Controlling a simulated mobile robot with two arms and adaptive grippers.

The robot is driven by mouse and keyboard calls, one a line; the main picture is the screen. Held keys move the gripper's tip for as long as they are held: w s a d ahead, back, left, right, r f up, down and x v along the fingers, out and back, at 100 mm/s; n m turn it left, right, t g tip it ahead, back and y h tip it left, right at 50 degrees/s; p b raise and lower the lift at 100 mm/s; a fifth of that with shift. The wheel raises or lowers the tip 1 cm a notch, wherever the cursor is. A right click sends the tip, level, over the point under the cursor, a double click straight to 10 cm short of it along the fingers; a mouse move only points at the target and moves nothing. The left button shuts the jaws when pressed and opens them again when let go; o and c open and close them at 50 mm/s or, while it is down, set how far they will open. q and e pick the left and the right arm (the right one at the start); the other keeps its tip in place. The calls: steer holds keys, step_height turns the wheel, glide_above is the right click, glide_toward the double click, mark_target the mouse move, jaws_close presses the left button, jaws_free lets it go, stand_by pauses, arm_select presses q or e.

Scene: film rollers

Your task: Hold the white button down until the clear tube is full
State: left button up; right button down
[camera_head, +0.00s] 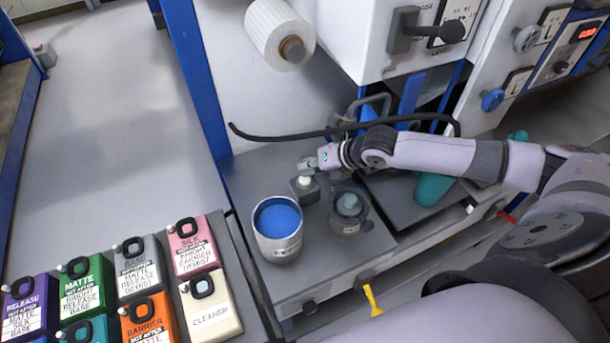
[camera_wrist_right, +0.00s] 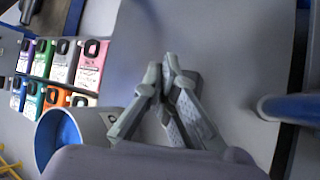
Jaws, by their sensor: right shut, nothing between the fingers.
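The white button (camera_head: 304,181) sits on a small dark box on the grey bench. My right gripper (camera_head: 309,165) is shut and empty, with its tips just above the button in the head view; I cannot tell whether they touch it. The tips also show in the right wrist view (camera_wrist_right: 165,72), where they hide the button. A clear, round vessel (camera_head: 349,226), which seems to be the clear tube, stands right of the button. A pale grey-blue round part shows inside it; its fill level is not clear. My left gripper is not in view.
A white can of blue liquid (camera_head: 278,241) stands in front of the button box, and its rim shows in the right wrist view (camera_wrist_right: 48,138). Several coloured containers (camera_head: 140,270) fill the left table. A black hose (camera_head: 290,137) runs behind my right gripper. A white roll (camera_head: 279,32) hangs above.

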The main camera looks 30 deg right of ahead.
steer(key=shift+r, duration=0.15)
step_height(320, 180, up, 5)
steer(key=p, duration=0.5)
stand_by(0.4)
